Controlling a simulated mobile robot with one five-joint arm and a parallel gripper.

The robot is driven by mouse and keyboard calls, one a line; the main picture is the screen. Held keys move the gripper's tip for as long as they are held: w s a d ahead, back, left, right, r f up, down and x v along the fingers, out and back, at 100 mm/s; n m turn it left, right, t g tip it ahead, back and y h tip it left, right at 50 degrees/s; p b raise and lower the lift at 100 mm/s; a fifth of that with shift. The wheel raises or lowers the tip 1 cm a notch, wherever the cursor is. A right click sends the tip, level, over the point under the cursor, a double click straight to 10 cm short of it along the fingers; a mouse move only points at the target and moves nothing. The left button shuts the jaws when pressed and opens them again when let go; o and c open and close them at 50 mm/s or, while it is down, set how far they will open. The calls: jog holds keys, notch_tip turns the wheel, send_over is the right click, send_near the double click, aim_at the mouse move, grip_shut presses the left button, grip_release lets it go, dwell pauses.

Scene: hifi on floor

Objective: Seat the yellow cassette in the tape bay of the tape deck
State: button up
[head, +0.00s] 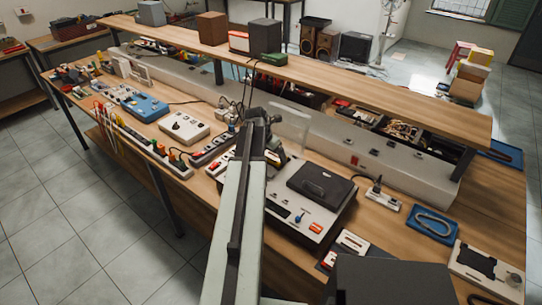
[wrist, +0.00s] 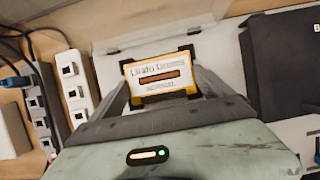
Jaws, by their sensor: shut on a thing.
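In the wrist view, the yellow cassette (wrist: 161,91) has a white printed label and a dark reddish window. My gripper (wrist: 162,83) is shut on it, one finger at each side. Dark pieces show around the cassette's corners. The pale top of the tape deck (wrist: 222,48) lies behind it, with a black panel at the right. I cannot tell whether the cassette touches the bay.
A white power strip (wrist: 76,88) and a grey one with cables stand left of the deck in the wrist view. In the head view, a wooden shelf (head: 330,75) runs above the bench's back. A blue tray (head: 433,224) lies to the right. Several devices crowd the left.

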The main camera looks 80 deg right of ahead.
jog(key=o, duration=1.3)
jog(key=shift+c, duration=0.2)
jog(key=p+v, duration=0.7)
jog(key=v, duration=0.1)
notch_tip(320, 180, up, 6)
jog(key=p, duration=0.6)
jog(key=shift+f, duration=0.1)
